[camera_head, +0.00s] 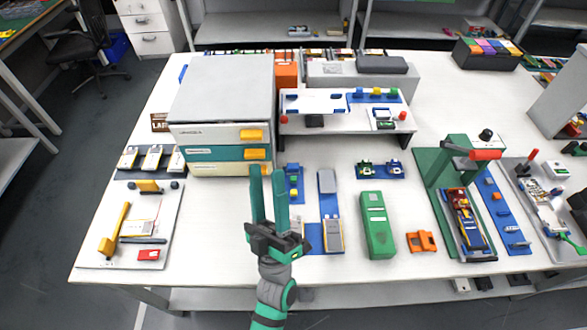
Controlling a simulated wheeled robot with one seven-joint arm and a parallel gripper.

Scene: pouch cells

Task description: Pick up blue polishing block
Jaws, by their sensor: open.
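My gripper (267,172) is open and empty, its two green fingers pointing away from me over the front middle of the white table, in front of the drawer cabinet. I cannot tell for certain which thing is the blue polishing block. Small blue blocks (357,94) stand on the raised shelf behind, right of the cabinet, apart from my gripper. A blue piece (292,171) bearing small parts lies just right of my fingers, partly hidden by them.
The drawer cabinet (222,98) with yellow handles stands behind my fingers. A green box (377,222), an orange part (421,242) and a green press stand (429,172) are to the right. A white board (103,245) with a yellow tool lies left. Bare table lies left of my gripper.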

